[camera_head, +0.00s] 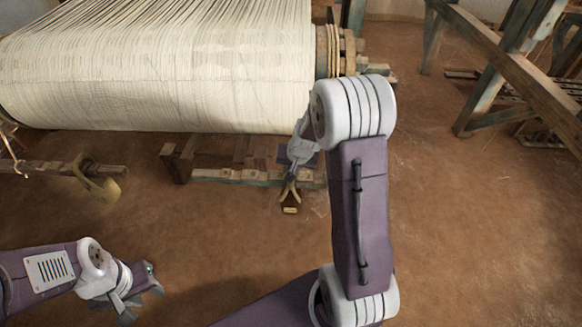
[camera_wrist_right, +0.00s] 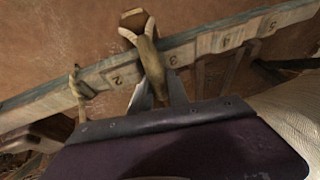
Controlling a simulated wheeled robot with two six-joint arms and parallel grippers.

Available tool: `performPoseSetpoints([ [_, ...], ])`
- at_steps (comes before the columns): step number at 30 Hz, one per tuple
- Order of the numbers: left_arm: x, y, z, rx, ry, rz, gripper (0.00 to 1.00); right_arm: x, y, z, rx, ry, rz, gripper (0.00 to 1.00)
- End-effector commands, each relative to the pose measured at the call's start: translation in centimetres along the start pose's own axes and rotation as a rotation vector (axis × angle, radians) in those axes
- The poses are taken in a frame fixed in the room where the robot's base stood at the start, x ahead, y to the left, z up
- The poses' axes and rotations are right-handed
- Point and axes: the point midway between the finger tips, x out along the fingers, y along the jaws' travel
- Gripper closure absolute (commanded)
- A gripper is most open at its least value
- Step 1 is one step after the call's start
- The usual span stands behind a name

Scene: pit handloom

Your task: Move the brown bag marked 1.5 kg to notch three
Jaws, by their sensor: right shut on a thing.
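My right gripper (camera_head: 290,178) is shut on the tan cord loop (camera_wrist_right: 150,58) of a small brown bag (camera_head: 290,210). In the right wrist view the bag (camera_wrist_right: 134,18) hangs past the far side of a numbered rail (camera_wrist_right: 200,48). Its marking is not readable. The loop crosses the rail between the 2 and the 3, close beside the 3. I cannot tell whether it rests on the rail. The rail (camera_head: 230,176) also shows in the head view, under the cloth roll. My left gripper (camera_head: 143,302) looks open and empty, low at the left.
A large roll of pale warp threads (camera_head: 160,75) lies above the rail. Another cord (camera_wrist_right: 77,88) loops over the rail near the 2. A timber frame (camera_head: 515,75) stands at the right. The floor in front is clear.

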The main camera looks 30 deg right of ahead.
Motion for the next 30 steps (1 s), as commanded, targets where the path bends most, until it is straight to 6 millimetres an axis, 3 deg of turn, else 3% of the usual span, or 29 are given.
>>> performPoseSetpoints([
  [1, 0.0, 0.0, 0.0, 0.0, 0.0, 0.0, 0.64, 0.0, 0.0, -0.1, 0.0, 0.002, 0.0, 0.74],
  [3, 0.0, 0.0, 0.0, 0.0, 0.0, 0.0, 0.64, 0.0, 0.0, 0.0, 0.0, 0.001, 0.0, 0.54],
  [11, -0.1, 0.0, 0.0, 0.0, 0.0, 0.0, 0.64, -0.1, 0.1, 0.3, 0.001, -0.009, 0.002, 0.54],
  [21, -3.6, 0.1, -0.4, 0.0, 0.0, 0.0, 0.64, -7.2, -0.1, -0.1, 0.0, 0.0, 0.0, 0.54],
  [25, -4.2, 0.1, -0.4, 0.0, 0.0, 0.0, 0.64, -8.7, -0.1, -0.1, 0.0, 0.0, 0.0, 0.54],
  [30, -4.2, 0.1, -0.4, 0.0, 0.0, 0.0, 0.64, -9.1, -0.1, 0.1, -0.002, 0.0, 0.0, 0.54],
])
